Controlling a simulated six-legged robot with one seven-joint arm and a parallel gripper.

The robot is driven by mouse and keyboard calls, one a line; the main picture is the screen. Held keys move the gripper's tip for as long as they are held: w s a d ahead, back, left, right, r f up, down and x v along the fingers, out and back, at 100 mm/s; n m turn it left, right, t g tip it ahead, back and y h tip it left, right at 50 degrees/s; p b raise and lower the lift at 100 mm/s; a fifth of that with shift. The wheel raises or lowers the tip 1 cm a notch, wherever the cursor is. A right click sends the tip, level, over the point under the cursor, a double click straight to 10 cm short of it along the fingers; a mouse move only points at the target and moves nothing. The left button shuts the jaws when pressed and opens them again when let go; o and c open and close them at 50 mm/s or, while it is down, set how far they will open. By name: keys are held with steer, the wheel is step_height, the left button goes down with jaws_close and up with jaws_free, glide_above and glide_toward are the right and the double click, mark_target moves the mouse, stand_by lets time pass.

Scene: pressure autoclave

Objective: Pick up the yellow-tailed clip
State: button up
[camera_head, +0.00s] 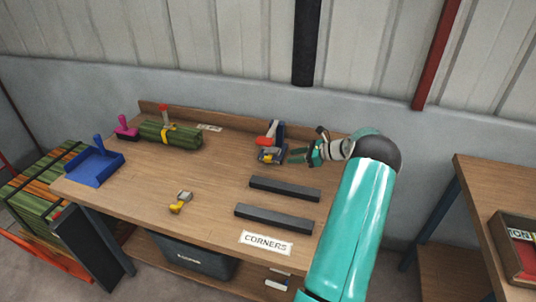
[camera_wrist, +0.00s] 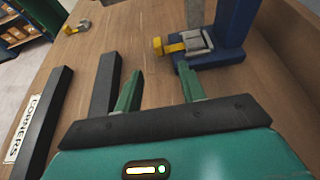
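A grey clip with a yellow tail (camera_wrist: 190,43) sits on the base of a blue stand (camera_wrist: 222,56) in the wrist view. In the head view this clip (camera_head: 271,155) is at the back right of the wooden table. A second small grey and yellow piece (camera_head: 181,202) lies alone near the table's front; it also shows at the top left of the wrist view (camera_wrist: 76,27). My gripper (camera_head: 291,155) is just right of the blue stand. In the wrist view its green fingers (camera_wrist: 160,84) are apart with nothing between them, short of the clip.
Two dark bars (camera_head: 284,189) (camera_head: 273,218) lie at the table's right, by a CORNERS label (camera_head: 266,243). A green bundle (camera_head: 170,136), a pink-handled tool (camera_head: 126,128) and a blue tray (camera_head: 94,167) are at the left. The middle of the table is mostly clear.

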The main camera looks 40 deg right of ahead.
mark_target(270, 157)
steer(key=x, duration=0.5)
steer(key=shift+w+a+f, duration=0.15)
steer(key=shift+w+a, duration=0.25)
steer(key=x, duration=0.4)
steer(key=shift+w+a, duration=0.15)
steer(key=shift+w, duration=0.25)
steer(key=shift+s, duration=0.1)
jaws_close()
